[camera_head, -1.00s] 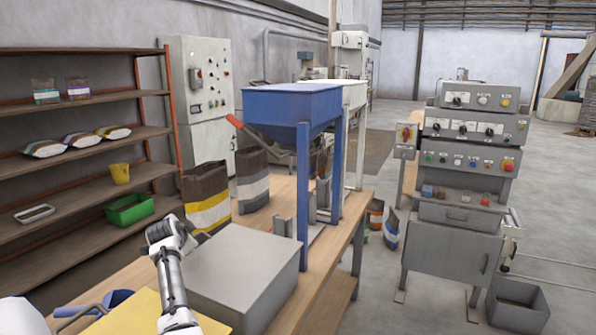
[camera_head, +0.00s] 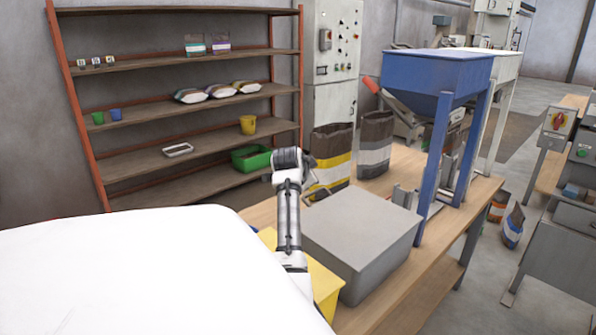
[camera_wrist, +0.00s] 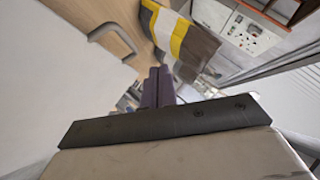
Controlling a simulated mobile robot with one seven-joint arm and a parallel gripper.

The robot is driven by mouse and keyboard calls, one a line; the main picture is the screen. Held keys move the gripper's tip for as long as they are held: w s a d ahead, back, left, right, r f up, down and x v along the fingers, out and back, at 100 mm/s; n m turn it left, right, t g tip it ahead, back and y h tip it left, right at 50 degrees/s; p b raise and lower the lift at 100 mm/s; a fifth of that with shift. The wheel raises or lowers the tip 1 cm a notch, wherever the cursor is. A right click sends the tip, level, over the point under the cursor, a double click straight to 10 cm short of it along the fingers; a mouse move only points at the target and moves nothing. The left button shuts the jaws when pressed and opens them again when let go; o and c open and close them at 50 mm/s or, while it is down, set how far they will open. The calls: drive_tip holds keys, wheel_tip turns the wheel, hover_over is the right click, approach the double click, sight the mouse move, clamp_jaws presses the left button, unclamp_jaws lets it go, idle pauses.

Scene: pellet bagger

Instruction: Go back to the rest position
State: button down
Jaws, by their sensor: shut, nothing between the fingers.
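My gripper (camera_wrist: 158,86) shows in the wrist view as two dark fingers side by side, shut, with nothing between them. In that view the yellow-banded bag (camera_wrist: 184,40) is beyond the fingertips, apart from them. In the head view my white arm rises above the bench beside the grey box, and its bent joint is left of the yellow-banded bag (camera_head: 333,163). The fingers cannot be made out clearly in the head view.
The grey box (camera_head: 362,228) and a yellow container (camera_head: 322,285) are close to my arm on the wooden bench (camera_head: 262,216). The blue hopper (camera_head: 430,85) stands to the right. The shelf rack (camera_head: 190,115) with bags, cups and a green bin (camera_head: 250,158) stands behind, left.

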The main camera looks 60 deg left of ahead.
drive_tip(key=s+r, duration=0.1)
drive_tip(key=s+d+r, duration=0.1)
drive_tip(key=s+r, duration=0.1)
drive_tip(key=shift+d+b, duration=0.1)
drive_tip(key=shift+b, duration=0.3)
drive_tip(key=shift+r, duration=0.1)
